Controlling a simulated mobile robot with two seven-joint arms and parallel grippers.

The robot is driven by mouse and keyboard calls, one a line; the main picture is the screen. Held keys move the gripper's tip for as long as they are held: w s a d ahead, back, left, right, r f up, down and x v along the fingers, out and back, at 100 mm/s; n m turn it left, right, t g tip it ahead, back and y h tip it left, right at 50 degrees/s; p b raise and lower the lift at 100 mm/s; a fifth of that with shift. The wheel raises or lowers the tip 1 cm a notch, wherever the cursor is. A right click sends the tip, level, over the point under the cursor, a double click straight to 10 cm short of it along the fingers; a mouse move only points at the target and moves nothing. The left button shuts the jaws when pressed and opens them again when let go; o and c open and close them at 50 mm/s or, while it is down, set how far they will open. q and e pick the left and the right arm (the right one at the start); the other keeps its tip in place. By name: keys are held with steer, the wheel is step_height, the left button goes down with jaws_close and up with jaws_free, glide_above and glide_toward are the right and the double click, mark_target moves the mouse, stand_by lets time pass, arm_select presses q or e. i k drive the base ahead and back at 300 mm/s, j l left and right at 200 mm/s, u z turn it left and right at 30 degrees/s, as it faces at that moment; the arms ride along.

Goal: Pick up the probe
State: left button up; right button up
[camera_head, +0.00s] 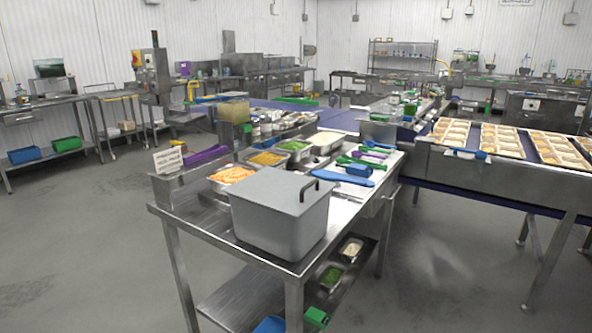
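No item can be made out for certain as the probe. On the steel worktable (255,262), a long blue utensil (340,179) lies right of centre. A small blue item (359,170) lies just behind it and might be the probe, but it is too small to tell. Several green utensils (352,160) and a purple one (374,154) lie behind these. Neither of my grippers is in view.
A large grey lidded box (280,217) with a black handle stands at the table's front. Food pans, one with orange contents (232,173), stand behind it. A conveyor with trays (505,136) runs at right. The floor at left is clear.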

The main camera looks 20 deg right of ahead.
mark_target(360, 170)
steer(key=u, duration=1.5)
steer(key=k+l+u, duration=0.1)
steer(key=l, duration=0.35)
steer(key=k+l, duration=0.1)
steer(key=l, duration=0.35)
steer(key=k+l, duration=0.1)
steer(key=l, duration=0.35)
steer(key=k+l, duration=0.1)
steer(key=l, duration=0.35)
steer(key=k+l, duration=0.1)
steer(key=l, duration=0.35)
steer(key=k+l, duration=0.1)
steer(key=l, duration=0.35)
steer(key=k+l, duration=0.1)
steer(key=l, duration=0.35)
steer(key=k+l, duration=0.1)
steer(key=l, duration=0.4)
steer(key=k+l, duration=0.1)
steer(key=l, duration=0.35)
steer(key=k+l, duration=0.1)
steer(key=l, duration=0.35)
steer(key=i+u, duration=0.05)
